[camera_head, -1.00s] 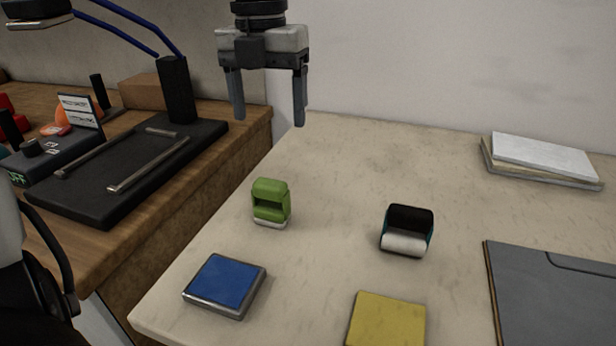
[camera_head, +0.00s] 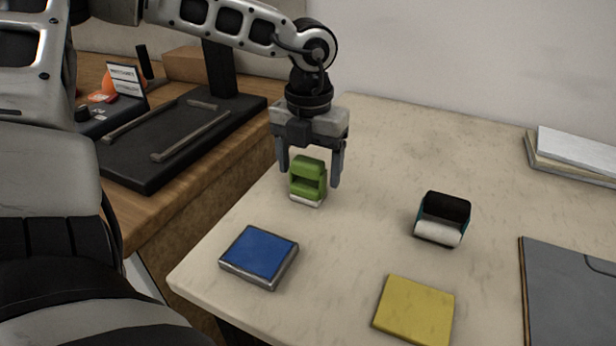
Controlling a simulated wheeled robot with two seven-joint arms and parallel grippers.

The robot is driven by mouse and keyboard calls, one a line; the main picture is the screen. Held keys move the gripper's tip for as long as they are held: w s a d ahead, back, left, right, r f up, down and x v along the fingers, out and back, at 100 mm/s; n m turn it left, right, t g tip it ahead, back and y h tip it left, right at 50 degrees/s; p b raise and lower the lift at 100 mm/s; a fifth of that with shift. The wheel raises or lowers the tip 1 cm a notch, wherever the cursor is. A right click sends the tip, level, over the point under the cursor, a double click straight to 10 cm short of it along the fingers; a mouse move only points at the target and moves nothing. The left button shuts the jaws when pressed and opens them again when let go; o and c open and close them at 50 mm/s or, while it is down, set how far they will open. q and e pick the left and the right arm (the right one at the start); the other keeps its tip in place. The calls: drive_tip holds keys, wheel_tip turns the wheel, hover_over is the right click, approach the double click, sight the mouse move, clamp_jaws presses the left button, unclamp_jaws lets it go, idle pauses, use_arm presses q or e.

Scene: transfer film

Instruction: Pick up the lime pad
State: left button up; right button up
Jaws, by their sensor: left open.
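The lime pad (camera_head: 308,183) is a small green block with a hollow, handle-like opening and a pale base. It stands upright on the pale table, left of the middle of the head view. My left gripper (camera_head: 310,176) points down over it, open, with one finger on each side of the pad's upper part. A gap shows between the pad and the right-hand finger; contact on the left-hand side is hard to tell. The lower part of the pad is in plain view. My right gripper is not in view.
A blue pad (camera_head: 259,256), a yellow square (camera_head: 414,310) and a black-and-teal holder with a white roll (camera_head: 441,218) lie nearby. A grey board (camera_head: 570,295) and stacked sheets (camera_head: 575,155) are at right. A wooden bench with a black press stands left.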

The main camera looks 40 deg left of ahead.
use_arm(q)
drive_tip(key=shift+f, duration=0.8)
drive_tip(key=c, duration=1.1)
drive_tip(key=shift+o, duration=0.2)
wheel_tip(320, 180, up, 10)
drive_tip(key=shift+r, duration=0.1)
